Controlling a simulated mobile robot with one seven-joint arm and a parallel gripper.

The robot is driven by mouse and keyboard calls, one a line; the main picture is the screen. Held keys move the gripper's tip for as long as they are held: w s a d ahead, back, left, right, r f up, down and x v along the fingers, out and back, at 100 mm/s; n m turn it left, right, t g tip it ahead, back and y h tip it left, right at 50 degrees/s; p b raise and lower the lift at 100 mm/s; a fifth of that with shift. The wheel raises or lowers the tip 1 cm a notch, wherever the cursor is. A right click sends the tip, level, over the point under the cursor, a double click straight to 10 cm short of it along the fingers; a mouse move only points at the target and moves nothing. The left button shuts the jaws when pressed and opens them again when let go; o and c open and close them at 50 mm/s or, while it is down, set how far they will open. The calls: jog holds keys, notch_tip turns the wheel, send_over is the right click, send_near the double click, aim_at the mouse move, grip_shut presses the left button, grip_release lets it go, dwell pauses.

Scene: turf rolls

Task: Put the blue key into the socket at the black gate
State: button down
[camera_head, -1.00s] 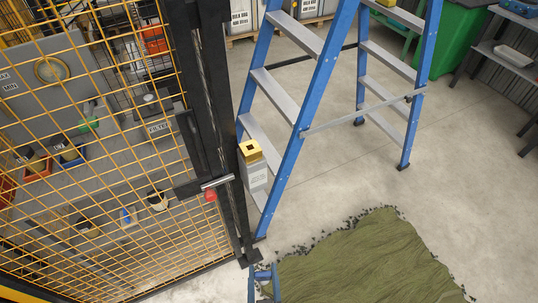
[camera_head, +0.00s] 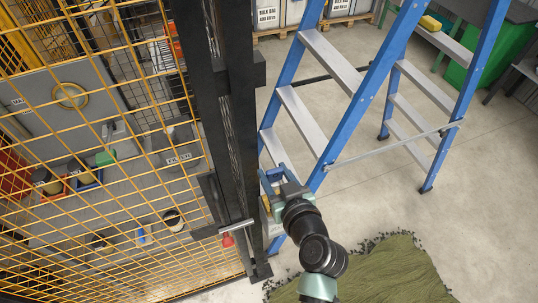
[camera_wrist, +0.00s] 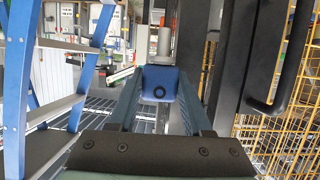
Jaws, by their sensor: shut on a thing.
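My gripper (camera_head: 273,178) is raised beside the right edge of the black gate (camera_head: 233,150), in front of the blue ladder. The key appears apart from the socket. In the wrist view the gate's dark posts (camera_wrist: 236,60) stand to the right.
A blue stepladder (camera_head: 365,85) stands just right of the gate, close to my arm. A latch with a red knob (camera_head: 228,239) sticks out low on the gate. Yellow mesh (camera_head: 90,200) fills the left. Green turf (camera_head: 390,270) lies on the floor in front.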

aim_at(275, 188)
jog(key=shift+r, duration=0.45)
jog(key=shift+f+b, duration=0.15)
jog(key=shift+b, duration=0.3)
notch_tip(275, 188, down, 6)
jog(key=b, duration=0.5)
jog(key=shift+r+b, duration=0.2)
jog(key=shift+b, duration=0.2)
jog(key=shift+b, duration=0.6)
dwell(1.1)
jog(key=shift+f+b, duration=2.2)
jog(key=shift+b, duration=0.1)
jog(key=shift+c, duration=1.3)
grip_release()
